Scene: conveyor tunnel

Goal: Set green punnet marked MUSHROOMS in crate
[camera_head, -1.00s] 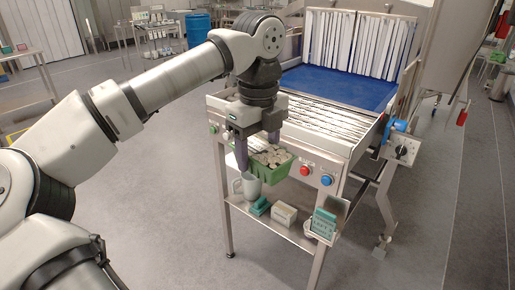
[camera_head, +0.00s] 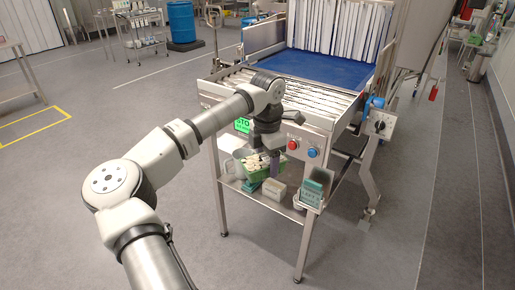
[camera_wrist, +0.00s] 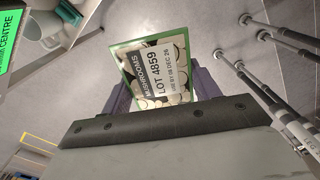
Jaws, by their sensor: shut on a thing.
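The green punnet (camera_head: 259,171) of pale mushrooms is in my gripper (camera_head: 264,153), in front of the conveyor table's front side. In the wrist view the punnet (camera_wrist: 128,72) shows from above, with a clear lid labelled MUSHROOMS and a lot number. The dark fingers of my gripper (camera_wrist: 160,92) are on either side of it, shut on it. In the head view my wrist hides part of the punnet. I cannot make out a crate in either view.
The conveyor table (camera_head: 290,98) has rollers, a blue belt (camera_head: 335,70) and white strip curtains. Grey floor is clear at front.

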